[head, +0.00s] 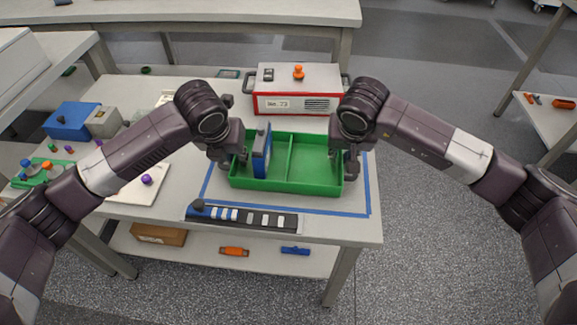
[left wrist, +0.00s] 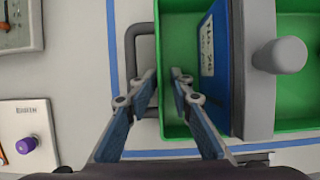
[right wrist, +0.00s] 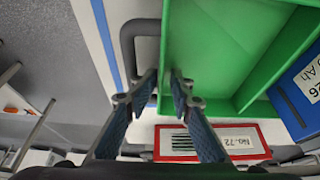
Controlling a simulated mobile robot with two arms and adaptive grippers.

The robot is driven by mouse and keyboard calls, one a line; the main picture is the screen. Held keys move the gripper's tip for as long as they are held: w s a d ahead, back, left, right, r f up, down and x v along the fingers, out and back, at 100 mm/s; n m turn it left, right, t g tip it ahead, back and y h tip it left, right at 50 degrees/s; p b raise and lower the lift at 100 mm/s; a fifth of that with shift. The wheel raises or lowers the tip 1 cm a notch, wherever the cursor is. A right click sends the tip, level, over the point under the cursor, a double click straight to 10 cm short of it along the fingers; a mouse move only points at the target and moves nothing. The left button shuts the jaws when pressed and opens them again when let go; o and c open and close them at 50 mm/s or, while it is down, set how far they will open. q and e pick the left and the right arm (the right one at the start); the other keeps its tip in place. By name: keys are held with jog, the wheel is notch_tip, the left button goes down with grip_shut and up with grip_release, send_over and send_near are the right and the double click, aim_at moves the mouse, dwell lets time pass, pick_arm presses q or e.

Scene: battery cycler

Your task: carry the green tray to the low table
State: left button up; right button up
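The green tray (head: 316,188) is over the taped rectangle on the white worktable (head: 362,229); I cannot tell if it touches the surface. It has a divider, and a blue and grey block (head: 262,152) stands upright in its left part. My left gripper (left wrist: 165,76) is shut on the tray's left wall at a dark handle (left wrist: 131,55), one finger inside and one outside. My right gripper (right wrist: 163,76) is shut likewise on the right wall, by its handle (right wrist: 127,45). I cannot tell for sure which surface is the low table.
A red and white instrument (head: 297,92) stands behind the tray. A black strip with switches (head: 243,218) lies in front. A blue box (head: 73,120) and small knobs are at left. Grey floor (head: 440,225) is open at right, with a white surface (head: 556,119) holding orange tools beyond.

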pick_arm(q)
jog(key=shift+a, duration=0.1)
jog(key=v, duration=0.7)
jog(key=shift+s+r, duration=0.1)
jog(key=shift+r, duration=0.4)
pick_arm(e)
jog(key=v, duration=1.2)
